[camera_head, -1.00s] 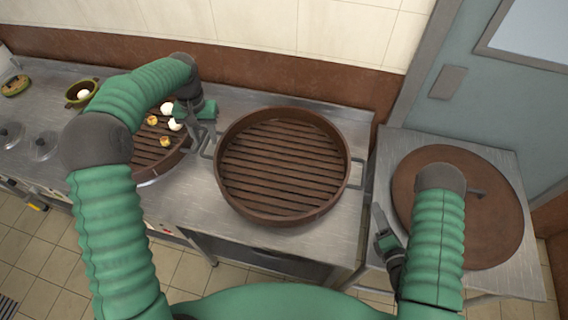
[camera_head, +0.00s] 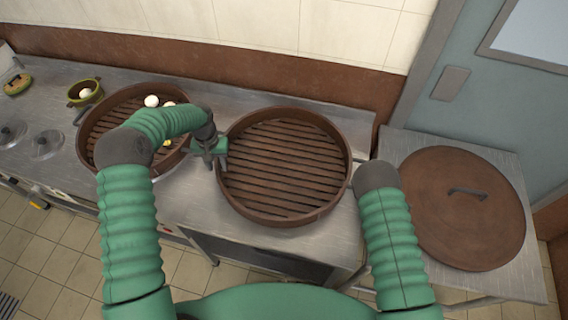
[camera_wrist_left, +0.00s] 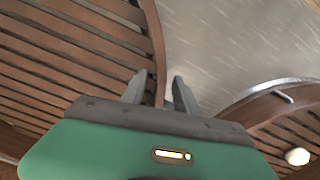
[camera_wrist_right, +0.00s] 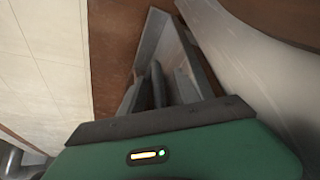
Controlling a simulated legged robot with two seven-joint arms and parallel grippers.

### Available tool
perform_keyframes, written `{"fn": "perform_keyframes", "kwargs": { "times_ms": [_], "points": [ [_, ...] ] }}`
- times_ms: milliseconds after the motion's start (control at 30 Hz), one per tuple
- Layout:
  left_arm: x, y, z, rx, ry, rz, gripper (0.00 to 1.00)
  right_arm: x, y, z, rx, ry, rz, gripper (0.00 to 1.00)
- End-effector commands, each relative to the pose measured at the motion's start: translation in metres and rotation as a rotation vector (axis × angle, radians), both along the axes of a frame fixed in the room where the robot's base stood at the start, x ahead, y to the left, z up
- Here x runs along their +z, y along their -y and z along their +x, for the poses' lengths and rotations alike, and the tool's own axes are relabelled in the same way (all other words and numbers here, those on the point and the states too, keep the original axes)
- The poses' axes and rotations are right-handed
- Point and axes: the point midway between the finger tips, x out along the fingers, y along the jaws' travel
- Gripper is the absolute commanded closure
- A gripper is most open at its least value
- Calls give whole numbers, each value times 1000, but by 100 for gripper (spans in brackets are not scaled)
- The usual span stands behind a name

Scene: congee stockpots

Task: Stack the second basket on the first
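The second basket (camera_head: 285,222), round, brown and slatted, stands empty on the steel counter. The first basket (camera_head: 95,160), at its left, holds several pale and yellow pieces and is partly hidden by my left arm. My left gripper (camera_head: 215,166) is at the second basket's left rim. In the left wrist view, its fingers (camera_wrist_left: 160,88) are apart, with the basket rim (camera_wrist_left: 154,45) running down to the gap. My right gripper is hidden behind its arm in the head view. In the right wrist view, a dark bar stands between its fingers (camera_wrist_right: 157,90); I cannot tell whether they grip it.
A round brown lid (camera_head: 455,225) with a dark handle lies on the side table (camera_head: 505,165) at right. A small green pot (camera_head: 84,93) and glass lids (camera_head: 45,142) stand at far left. The wall is close behind the counter.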

Motion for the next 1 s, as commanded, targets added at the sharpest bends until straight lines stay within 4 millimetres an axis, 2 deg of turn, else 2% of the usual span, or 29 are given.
{"fn": "perform_keyframes", "kwargs": {
  "times_ms": [100, 367, 667, 1000],
  "points": [
    [-7, 0, 0, 0, 1, 0, 64, -1, -1, 6, 0, 0, 0, 61],
    [-8, 0, 0, 0, 1, 0, 64, -2, -1, 7, 0, -1, 0, 61],
    [-7, 0, 0, 0, 1, 0, 100, -2, -1, 7, 1, -1, -1, 99],
    [-7, -1, 0, 0, 1, 1, 100, -3, -1, 7, 0, -3, -2, 100]
  ]
}}
